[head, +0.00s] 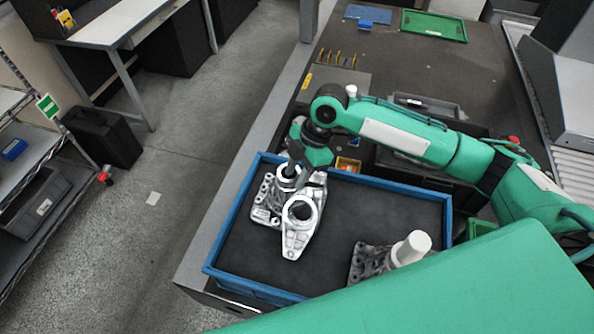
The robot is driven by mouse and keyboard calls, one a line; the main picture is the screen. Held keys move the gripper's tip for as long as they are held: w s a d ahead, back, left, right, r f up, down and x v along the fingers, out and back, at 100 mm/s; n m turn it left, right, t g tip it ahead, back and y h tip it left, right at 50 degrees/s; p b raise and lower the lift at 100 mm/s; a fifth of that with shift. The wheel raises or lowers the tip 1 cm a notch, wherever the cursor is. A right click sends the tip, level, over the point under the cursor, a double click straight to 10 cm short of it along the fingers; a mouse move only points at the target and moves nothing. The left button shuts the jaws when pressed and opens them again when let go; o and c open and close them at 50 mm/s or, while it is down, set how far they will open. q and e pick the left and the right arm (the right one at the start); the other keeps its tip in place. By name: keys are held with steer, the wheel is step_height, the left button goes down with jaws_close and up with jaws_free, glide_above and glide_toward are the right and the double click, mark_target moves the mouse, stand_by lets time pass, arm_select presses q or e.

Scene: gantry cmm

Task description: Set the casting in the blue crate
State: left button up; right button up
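A bright silver casting (297,240) with a round bore is inside the blue crate's (228,216) outline, near its left end. It overlaps another grey casting (263,207) with a ring-shaped boss. My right gripper (300,176) points down at the upper end of the bright casting, its dark fingers against or just in front of it. I cannot tell whether the fingers are closed on it, or whether the casting rests on the crate floor. My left gripper is not in view.
The crate's middle floor is bare. A small orange bin (348,165) and a grey tray (425,106) lie behind it.

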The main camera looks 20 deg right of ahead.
steer(key=b+v, duration=0.3)
steer(key=v, duration=0.9)
steer(key=shift+a+f, duration=0.1)
